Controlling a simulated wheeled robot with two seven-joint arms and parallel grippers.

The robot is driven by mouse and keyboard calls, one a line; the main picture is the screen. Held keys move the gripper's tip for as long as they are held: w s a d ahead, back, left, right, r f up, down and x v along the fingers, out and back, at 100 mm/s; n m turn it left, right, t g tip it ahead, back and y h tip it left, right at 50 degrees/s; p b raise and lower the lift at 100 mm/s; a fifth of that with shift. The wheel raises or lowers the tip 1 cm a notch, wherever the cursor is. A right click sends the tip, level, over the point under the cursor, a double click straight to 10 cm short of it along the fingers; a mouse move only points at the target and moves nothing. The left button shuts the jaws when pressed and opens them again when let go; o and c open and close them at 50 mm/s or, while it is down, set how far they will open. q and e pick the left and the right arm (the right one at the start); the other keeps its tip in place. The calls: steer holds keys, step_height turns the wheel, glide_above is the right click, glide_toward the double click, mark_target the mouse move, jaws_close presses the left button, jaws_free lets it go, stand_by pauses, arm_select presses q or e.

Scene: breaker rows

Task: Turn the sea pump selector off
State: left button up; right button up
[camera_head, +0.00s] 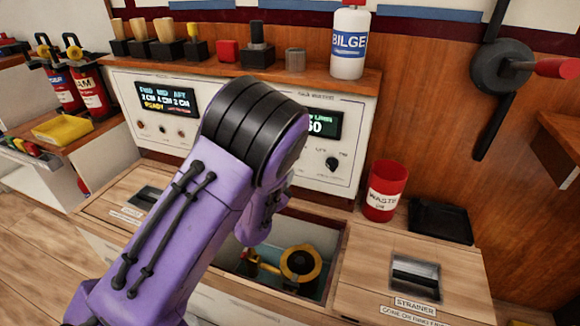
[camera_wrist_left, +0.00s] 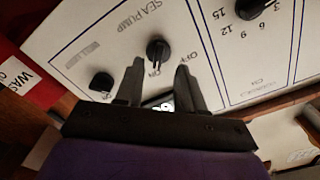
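The sea pump selector is a black rotary knob (camera_wrist_left: 157,49) on a white panel in the left wrist view, beside the printed words SEA PUMP. Lettering that seems to include OFF lies next to it; its setting is too small to tell. My left gripper (camera_wrist_left: 160,68) is open, its two fingers apart with the knob just beyond and between the tips. I cannot tell whether they touch it. In the head view my purple left arm covers the gripper and part of the white panel (camera_head: 345,183); I cannot tell whether the selector shows there. My right gripper is out of view.
Another black knob (camera_wrist_left: 102,84) and a numbered dial (camera_wrist_left: 250,8) flank the selector. A red waste bin (camera_head: 385,190) stands right of the panel, near a black tray (camera_head: 440,222). Below my arm is an open hatch with a yellow valve wheel (camera_head: 301,263). A bilge bottle (camera_head: 348,45) stands above.

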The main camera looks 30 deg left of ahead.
arm_select(q)
steer(key=x, duration=0.4)
steer(key=shift+w, duration=0.3)
jaws_close()
steer(key=shift+d+f+n+p, duration=0.1)
steer(key=shift+n+p, duration=1.55)
steer(key=shift+n, duration=2.3)
steer(key=shift+d+n+p, duration=0.15)
steer(key=shift+n+p, duration=1.45)
steer(key=shift+n, duration=2.35)
